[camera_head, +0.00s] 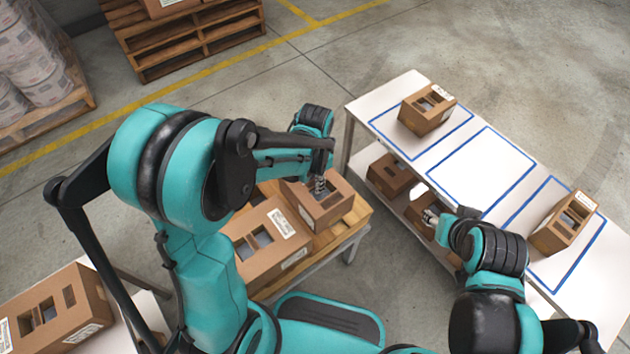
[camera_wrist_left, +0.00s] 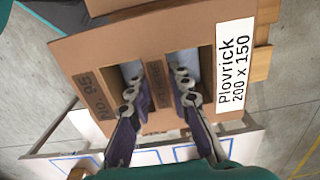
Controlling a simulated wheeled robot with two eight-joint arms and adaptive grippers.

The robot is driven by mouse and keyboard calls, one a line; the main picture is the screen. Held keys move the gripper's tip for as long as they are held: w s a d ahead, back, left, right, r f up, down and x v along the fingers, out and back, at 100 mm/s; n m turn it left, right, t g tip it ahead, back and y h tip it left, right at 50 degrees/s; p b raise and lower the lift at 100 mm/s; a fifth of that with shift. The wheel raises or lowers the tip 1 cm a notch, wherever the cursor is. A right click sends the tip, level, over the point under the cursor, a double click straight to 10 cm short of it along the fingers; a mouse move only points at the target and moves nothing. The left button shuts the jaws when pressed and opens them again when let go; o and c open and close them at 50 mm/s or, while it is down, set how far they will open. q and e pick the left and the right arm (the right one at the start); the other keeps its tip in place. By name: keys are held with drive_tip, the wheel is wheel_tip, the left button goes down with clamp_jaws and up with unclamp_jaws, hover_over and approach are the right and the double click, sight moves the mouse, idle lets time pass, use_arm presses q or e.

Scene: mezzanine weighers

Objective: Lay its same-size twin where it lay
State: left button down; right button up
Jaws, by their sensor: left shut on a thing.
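My left gripper (camera_head: 320,184) is shut on a brown carton (camera_head: 322,207) by the strip between its two top openings. The left wrist view shows the fingers (camera_wrist_left: 158,98) in those openings and the label "Plovrick 200 x 150" on this carton (camera_wrist_left: 210,25). The held carton is at the wooden-topped stand (camera_head: 362,212); I cannot tell whether it touches it. A larger carton (camera_head: 262,262) lies beside it. On the white table (camera_head: 400,92), one carton (camera_head: 420,122) lies in the far blue outline and another (camera_head: 551,238) at the near one. The middle outline (camera_head: 482,170) is empty. My right gripper (camera_head: 430,216) is beside the table's front edge.
Smaller cartons (camera_head: 388,175) sit on a shelf under the white table. Another large carton (camera_head: 62,318) lies on a surface at lower left. Wooden pallets (camera_head: 190,40) and stacked white sacks (camera_head: 30,60) stand at the back left. Floor shows between stand and table.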

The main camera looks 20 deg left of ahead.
sight(315, 196)
use_arm(q)
drive_tip(key=shift+f+b, duration=1.95)
drive_tip(key=shift+f, duration=0.6)
drive_tip(key=shift+f+b, duration=0.45)
drive_tip(key=shift+f, duration=2.2)
drive_tip(key=shift+f, duration=0.25)
drive_tip(key=c, duration=1.3)
unclamp_jaws()
wheel_tip(315, 196, up, 12)
